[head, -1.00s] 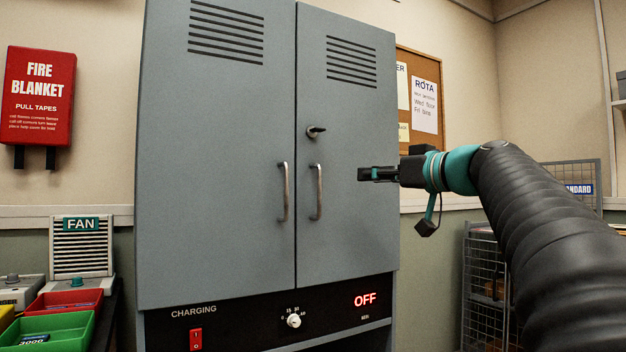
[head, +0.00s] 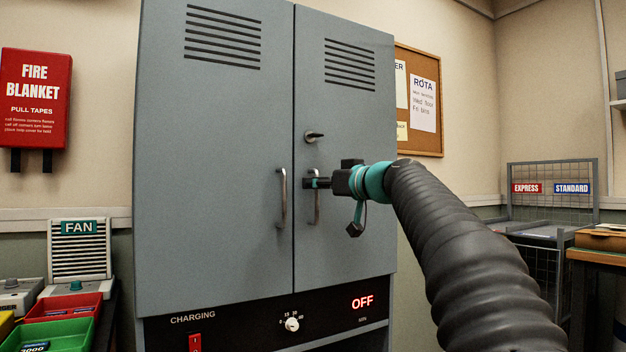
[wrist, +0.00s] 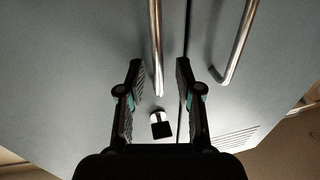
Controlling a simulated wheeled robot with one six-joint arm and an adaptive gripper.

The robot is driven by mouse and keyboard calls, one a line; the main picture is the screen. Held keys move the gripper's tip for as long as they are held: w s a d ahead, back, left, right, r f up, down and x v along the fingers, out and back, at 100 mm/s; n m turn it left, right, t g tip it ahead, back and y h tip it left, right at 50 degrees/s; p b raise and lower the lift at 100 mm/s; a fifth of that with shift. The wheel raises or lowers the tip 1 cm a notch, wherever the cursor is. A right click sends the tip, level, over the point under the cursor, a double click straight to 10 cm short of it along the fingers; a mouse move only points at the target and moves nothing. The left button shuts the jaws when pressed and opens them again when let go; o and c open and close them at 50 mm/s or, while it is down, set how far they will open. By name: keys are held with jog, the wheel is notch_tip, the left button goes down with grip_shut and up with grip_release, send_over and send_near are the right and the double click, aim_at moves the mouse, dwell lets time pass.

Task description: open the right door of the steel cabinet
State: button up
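The grey steel cabinet (head: 215,130) stands upright with both doors shut. Its right door (head: 350,120) has a vertical metal bar handle (head: 317,212) and, above it, a dark turn latch (head: 314,136) lying roughly level. My gripper (head: 312,183) is at the upper part of this handle and hides some of it. In the wrist view, which looks upside down, my gripper (wrist: 160,68) is open with one finger on each side of the right door's handle (wrist: 155,40). Gaps show between fingers and bar. The latch (wrist: 161,124) shows near the palm.
The left door's handle (head: 281,198) is close beside, across the door seam. A dark control panel (head: 250,325) with a red OFF display runs below the doors. A wire rack (head: 550,190) and wooden table (head: 600,250) stand at right; red and green bins (head: 60,305) are at left.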

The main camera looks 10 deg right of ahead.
jog(key=shift+w+a, duration=0.2)
jog(key=shift+w, duration=0.15)
jog(key=shift+c, duration=0.3)
grip_shut()
